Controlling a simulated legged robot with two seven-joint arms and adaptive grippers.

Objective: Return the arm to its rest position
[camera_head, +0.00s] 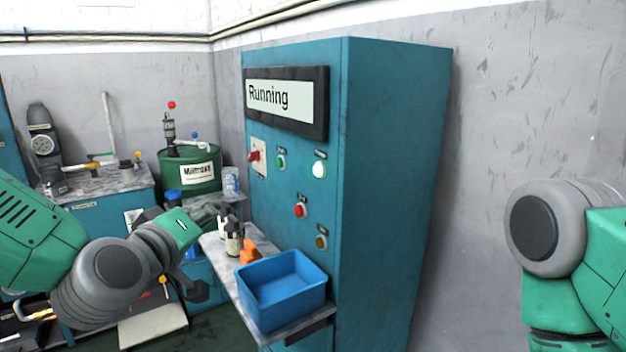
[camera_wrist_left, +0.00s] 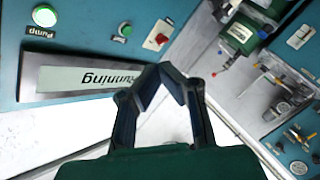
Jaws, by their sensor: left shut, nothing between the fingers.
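My left arm (camera_head: 110,275) comes in from the left and is bent. Its gripper (camera_head: 218,211) is in front of the teal control cabinet (camera_head: 395,180), above the small shelf. In the left wrist view the gripper (camera_wrist_left: 160,72) has its two fingers brought together at the tips, with nothing held. The cabinet's display (camera_head: 287,100) reads "Running"; it appears upside down in the wrist view (camera_wrist_left: 90,80). My right arm (camera_head: 565,235) shows at the right edge; its gripper is out of view.
A red switch (camera_head: 254,156) and several buttons are on the cabinet front. A green drum (camera_head: 190,172) and a workbench (camera_head: 100,182) are behind. The right wall is bare.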

